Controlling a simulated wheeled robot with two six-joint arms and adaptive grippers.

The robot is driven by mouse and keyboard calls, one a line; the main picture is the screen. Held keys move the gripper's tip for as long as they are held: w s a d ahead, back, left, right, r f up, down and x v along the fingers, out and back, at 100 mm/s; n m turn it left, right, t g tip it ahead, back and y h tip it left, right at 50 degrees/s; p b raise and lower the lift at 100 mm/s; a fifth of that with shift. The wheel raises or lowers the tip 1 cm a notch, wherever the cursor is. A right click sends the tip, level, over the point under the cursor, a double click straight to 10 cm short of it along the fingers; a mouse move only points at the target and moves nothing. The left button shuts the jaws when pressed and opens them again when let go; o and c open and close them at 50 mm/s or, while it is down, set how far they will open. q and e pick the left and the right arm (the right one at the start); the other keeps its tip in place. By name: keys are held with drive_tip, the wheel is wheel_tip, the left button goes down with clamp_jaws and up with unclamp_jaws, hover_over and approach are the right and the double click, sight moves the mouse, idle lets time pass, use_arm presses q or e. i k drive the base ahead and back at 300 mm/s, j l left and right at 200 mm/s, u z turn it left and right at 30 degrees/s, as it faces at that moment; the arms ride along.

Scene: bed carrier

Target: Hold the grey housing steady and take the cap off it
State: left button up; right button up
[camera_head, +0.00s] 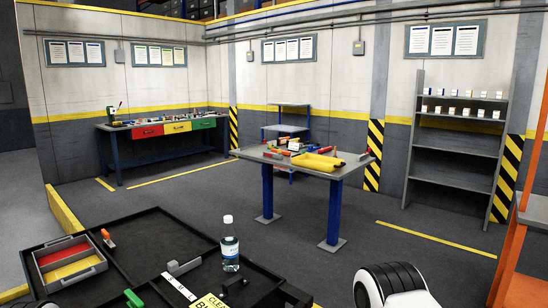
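I cannot clearly pick out a grey housing with a cap. A small grey bar-like part (184,267) lies on the black tray bed (150,226) in front of me, but I cannot tell if it is the housing. A clear bottle (230,254) with a white cap stands upright on the bed to its right. A white and black rounded part at the lower right looks like my own arm. Neither gripper's fingers show.
The bed also carries a grey bin (70,274) with red and yellow inside, an orange-handled item (107,237) and a green item (133,298). A blue-legged table (300,167) with tools stands ahead. An orange frame (522,235) is at right. Floor between is clear.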

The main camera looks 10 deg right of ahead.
sight(279, 156)
drive_tip(key=z, duration=0.4)
drive_tip(key=i+l+z, duration=0.55)
drive_tip(key=i+z, duration=0.75)
drive_tip(key=i+u, duration=0.3)
drive_tip(key=i, duration=0.2)
drive_tip(key=i+l+u, duration=0.1)
drive_tip(key=i+u, duration=0.2)
drive_tip(key=i, duration=0.25)
drive_tip(key=i+l+u, duration=0.3)
drive_tip(key=i, duration=0.2)
drive_tip(key=i+l+u, duration=0.3)
drive_tip(key=i, duration=0.2)
drive_tip(key=i+j+u, duration=0.4)
drive_tip(key=i+u, duration=0.45)
drive_tip(key=i+j+u, duration=0.1)
drive_tip(key=i+u, duration=0.3)
drive_tip(key=i+l+u, duration=0.15)
drive_tip(key=i+u, duration=0.3)
drive_tip(key=i, duration=3.25)
drive_tip(key=i+z, duration=0.45)
drive_tip(key=i+j+z, duration=0.2)
drive_tip(key=z, duration=0.25)
drive_tip(key=i+j+z, duration=0.3)
drive_tip(key=z, duration=0.15)
drive_tip(key=i+j+z, duration=0.5)
drive_tip(key=j+z, duration=0.35)
